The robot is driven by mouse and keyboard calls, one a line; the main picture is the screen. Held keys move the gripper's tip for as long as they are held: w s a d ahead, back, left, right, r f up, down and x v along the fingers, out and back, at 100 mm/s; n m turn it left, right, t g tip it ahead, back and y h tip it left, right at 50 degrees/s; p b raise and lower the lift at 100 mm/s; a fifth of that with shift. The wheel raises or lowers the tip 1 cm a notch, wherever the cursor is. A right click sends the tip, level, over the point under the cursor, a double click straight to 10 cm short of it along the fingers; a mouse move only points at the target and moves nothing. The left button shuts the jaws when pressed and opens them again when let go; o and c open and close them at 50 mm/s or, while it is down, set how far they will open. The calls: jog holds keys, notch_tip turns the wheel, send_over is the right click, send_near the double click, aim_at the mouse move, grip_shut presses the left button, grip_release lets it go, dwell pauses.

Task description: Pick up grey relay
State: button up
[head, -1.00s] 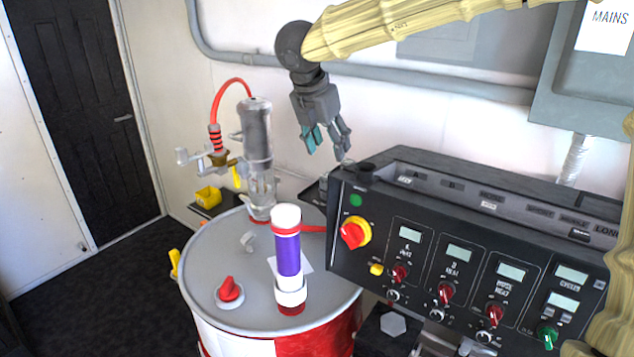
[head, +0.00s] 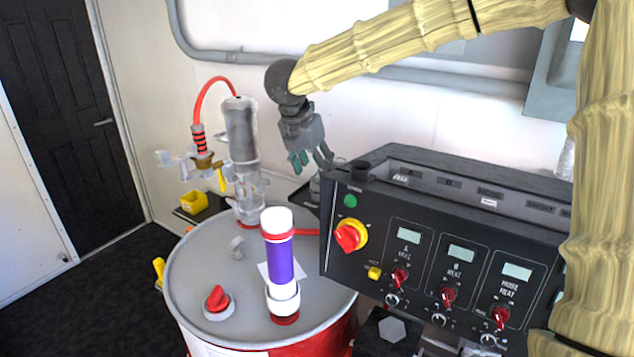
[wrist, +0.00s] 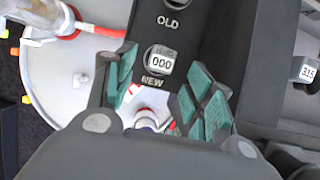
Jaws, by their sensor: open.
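My gripper (head: 312,162) is open and points down above the dark tray (head: 304,192) beside the console, in the head view. In the wrist view, a small grey-white block marked 000 (wrist: 160,62), probably the grey relay, sits in a round socket by the word NEW on the black tray (wrist: 188,22). The teal-padded fingers of my gripper (wrist: 163,88) stand apart on either side of the block's near side, with nothing between them held. The socket by OLD looks empty. In the head view the block cannot be made out clearly.
The black control console (head: 440,235) stands close right of my gripper. A block marked 315 (wrist: 306,70) sits on it in the wrist view. A drum (head: 190,275) with a pump (head: 242,130) and a purple-and-white cylinder (head: 281,262) stands at left. The wall is behind.

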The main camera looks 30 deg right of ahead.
aim_at(318, 177)
jog(key=p+x, duration=0.2)
jog(key=x, duration=0.2)
jog(key=shift+w+d+p, duration=0.15)
jog(key=shift+d+p, duration=0.1)
jog(key=shift+p, duration=0.15)
jog(key=shift+d+f, duration=0.1)
jog(key=shift+f, duration=0.15)
jog(key=c, duration=1.1)
